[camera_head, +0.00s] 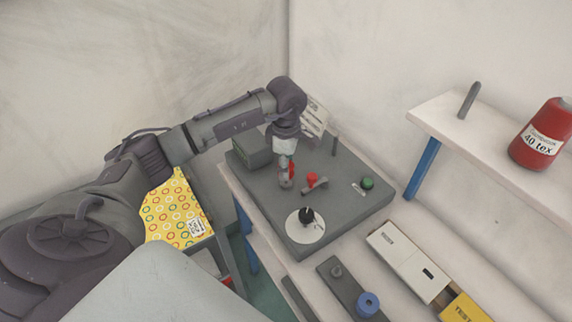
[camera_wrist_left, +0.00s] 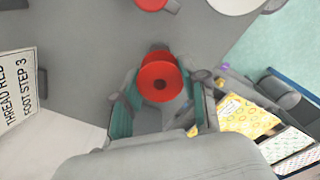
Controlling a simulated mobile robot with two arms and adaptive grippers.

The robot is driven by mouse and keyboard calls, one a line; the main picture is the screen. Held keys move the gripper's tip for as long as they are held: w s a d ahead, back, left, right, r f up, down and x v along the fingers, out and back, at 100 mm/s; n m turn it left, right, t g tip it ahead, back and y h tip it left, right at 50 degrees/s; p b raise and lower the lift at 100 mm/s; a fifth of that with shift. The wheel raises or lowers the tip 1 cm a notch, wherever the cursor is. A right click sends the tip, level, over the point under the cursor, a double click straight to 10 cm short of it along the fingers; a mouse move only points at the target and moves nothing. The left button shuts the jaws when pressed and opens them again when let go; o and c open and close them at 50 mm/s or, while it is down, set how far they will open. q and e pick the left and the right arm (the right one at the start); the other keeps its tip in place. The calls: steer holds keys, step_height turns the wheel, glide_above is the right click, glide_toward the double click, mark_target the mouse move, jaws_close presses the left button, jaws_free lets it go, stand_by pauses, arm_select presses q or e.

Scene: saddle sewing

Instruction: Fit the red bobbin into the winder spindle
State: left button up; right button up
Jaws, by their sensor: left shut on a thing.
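My left gripper (camera_head: 286,180) reaches down over the grey winder base (camera_head: 270,205). It is shut on the red bobbin (camera_head: 292,169), which shows as a small red patch beside the fingers. My right gripper is not in view.
A shelf (camera_head: 440,118) at right holds a red thread cone (camera_head: 543,136). Boxes (camera_head: 407,260) and a blue spool (camera_head: 368,304) lie in front.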

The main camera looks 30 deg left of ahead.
arm_select(q)
steer(key=shift+f+b, duration=1.55)
steer(key=shift+f, duration=0.3)
steer(key=o, duration=1.4)
steer(key=shift+c, duration=0.2)
steer(key=shift+r, duration=0.15)
step_height(320, 180, up, 12)
